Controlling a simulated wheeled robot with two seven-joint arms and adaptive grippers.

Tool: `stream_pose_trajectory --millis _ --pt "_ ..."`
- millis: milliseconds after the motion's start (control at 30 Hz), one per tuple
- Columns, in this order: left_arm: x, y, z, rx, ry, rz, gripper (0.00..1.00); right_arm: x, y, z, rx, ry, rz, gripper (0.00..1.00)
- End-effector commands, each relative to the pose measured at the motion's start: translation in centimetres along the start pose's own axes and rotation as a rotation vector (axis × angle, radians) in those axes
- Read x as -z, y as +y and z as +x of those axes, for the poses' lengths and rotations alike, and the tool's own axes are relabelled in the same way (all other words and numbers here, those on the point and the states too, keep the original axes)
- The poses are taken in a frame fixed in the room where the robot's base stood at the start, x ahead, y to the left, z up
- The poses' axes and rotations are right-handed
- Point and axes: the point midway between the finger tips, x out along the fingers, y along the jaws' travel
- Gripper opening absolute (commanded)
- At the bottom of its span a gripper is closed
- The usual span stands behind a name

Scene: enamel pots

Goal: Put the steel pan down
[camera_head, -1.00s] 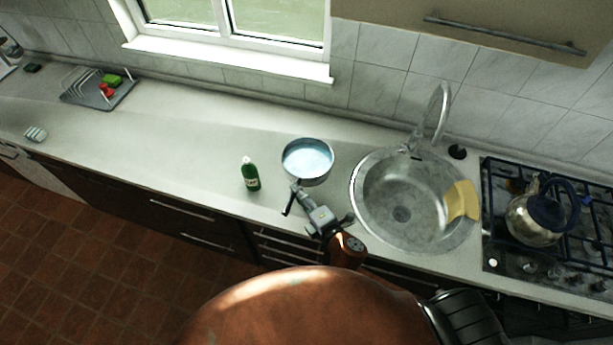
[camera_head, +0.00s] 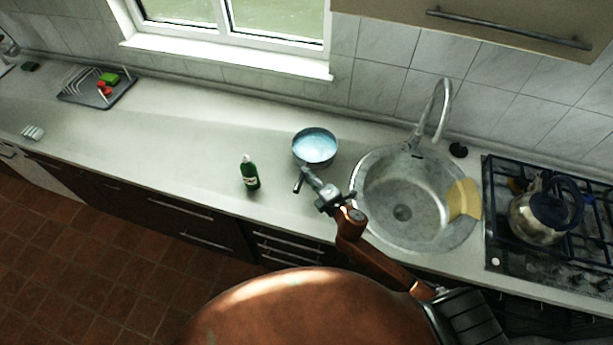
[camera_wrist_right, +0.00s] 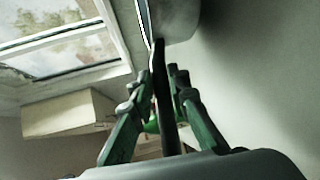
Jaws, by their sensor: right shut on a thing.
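The steel pan (camera_head: 315,147), round with a pale blue-white inside, is at the counter's middle, left of the sink. Whether its base touches the counter cannot be told. My right gripper (camera_head: 308,179) is at the pan's near side, shut on its handle. In the right wrist view the dark handle (camera_wrist_right: 163,100) runs between the fingers of my right gripper (camera_wrist_right: 160,92), and part of the pan's outer wall (camera_wrist_right: 180,20) shows at the top. My left gripper is not in view.
A green bottle (camera_head: 250,173) stands left of the pan. The round sink (camera_head: 385,215) with a yellow cloth (camera_head: 463,200) is close on the right, then the hob with a kettle (camera_head: 537,217). The counter (camera_head: 190,135) is clear left of the bottle toward the dish rack (camera_head: 97,88).

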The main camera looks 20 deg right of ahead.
Motion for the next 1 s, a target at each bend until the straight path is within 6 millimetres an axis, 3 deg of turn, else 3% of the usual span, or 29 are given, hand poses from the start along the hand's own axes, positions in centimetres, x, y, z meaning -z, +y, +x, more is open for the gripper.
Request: stream_pose_trajectory --millis 233,533,567,600,800,1000 --pt "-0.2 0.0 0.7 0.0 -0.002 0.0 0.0 0.1 -2.4 0.8 -0.007 0.001 -0.002 0.0" --pt "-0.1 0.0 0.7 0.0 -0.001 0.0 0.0 0.1 -2.7 0.9 -0.008 0.002 -0.005 0.0" --pt "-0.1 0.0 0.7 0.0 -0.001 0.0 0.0 0.1 -3.3 0.8 0.003 0.0 0.001 0.17" --pt "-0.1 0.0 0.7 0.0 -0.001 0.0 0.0 0.1 -3.3 0.8 0.003 0.0 0.001 0.2" --pt "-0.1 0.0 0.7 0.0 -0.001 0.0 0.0 0.1 -3.3 0.8 0.002 0.0 0.001 0.33" --pt "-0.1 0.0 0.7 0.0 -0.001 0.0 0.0 0.1 -3.3 0.8 0.003 0.0 0.001 0.33"
